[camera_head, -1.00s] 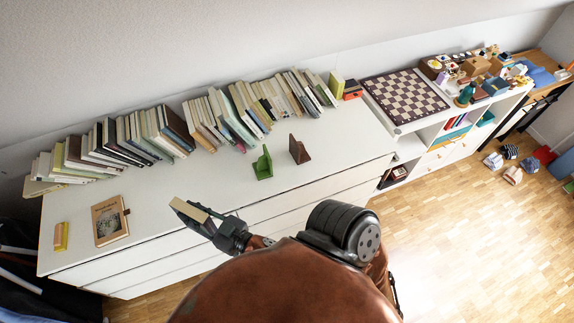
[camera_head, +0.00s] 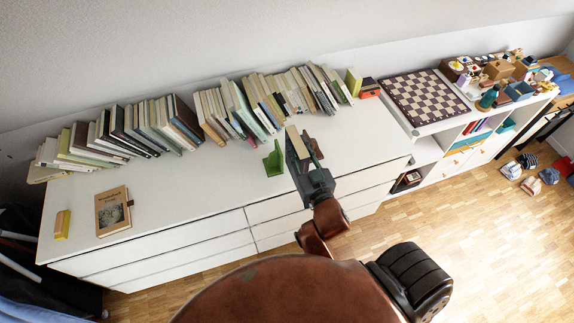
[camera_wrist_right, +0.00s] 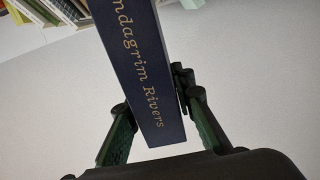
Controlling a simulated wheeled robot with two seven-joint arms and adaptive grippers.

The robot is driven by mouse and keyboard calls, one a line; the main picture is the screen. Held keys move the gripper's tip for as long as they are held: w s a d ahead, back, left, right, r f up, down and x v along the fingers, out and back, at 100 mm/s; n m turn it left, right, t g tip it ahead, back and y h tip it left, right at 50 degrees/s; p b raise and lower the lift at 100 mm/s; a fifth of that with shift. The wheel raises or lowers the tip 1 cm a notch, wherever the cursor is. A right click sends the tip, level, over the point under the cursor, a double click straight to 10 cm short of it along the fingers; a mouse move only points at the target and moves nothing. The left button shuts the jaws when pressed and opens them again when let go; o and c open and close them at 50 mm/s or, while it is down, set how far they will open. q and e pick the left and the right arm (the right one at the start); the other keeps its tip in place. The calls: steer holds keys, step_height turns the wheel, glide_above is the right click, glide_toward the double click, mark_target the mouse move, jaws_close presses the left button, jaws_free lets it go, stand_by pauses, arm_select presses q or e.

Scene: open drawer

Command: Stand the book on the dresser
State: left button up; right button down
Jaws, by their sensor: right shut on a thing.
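My right gripper (camera_head: 304,165) is shut on a dark blue book (camera_head: 297,142), above the front part of the white dresser (camera_head: 190,205). In the right wrist view, the book (camera_wrist_right: 138,65) sits between the two fingers, and its spine shows gold letters ending in "Rivers". In the head view its pale page edge faces up. A green bookend (camera_head: 274,160) stands just left of the gripper. A brown bookend (camera_head: 315,148) is just right of it, partly hidden behind the gripper. I cannot tell whether the book touches the dresser top. My left gripper is out of view.
A long row of leaning books (camera_head: 150,125) lines the dresser's back edge. A brown book (camera_head: 112,211) and a small yellow block (camera_head: 62,223) lie at the left. A chessboard (camera_head: 424,97) is on the shelf at the right. The dresser's front middle is clear.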

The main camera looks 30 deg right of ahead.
steer(key=shift+w+d+r, duration=0.25)
steer(key=shift+d, duration=0.3)
steer(key=shift+w+d+b, duration=0.2)
steer(key=shift+w+b, duration=0.05)
steer(key=shift+b, duration=0.05)
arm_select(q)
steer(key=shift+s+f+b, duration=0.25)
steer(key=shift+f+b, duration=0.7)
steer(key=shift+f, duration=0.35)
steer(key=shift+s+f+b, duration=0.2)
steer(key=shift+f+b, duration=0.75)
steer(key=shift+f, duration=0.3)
arm_select(e)
steer(key=w+d+f, duration=0.3)
steer(key=w+f, duration=0.9)
steer(key=w, duration=0.1)
steer(key=shift+f, duration=0.25)
steer(key=shift+w, duration=0.1)
steer(key=shift+f, duration=0.15)
steer(key=c, duration=1.7)
jaws_free()
steer(key=shift+f, duration=0.1)
steer(key=shift+o, duration=0.2)
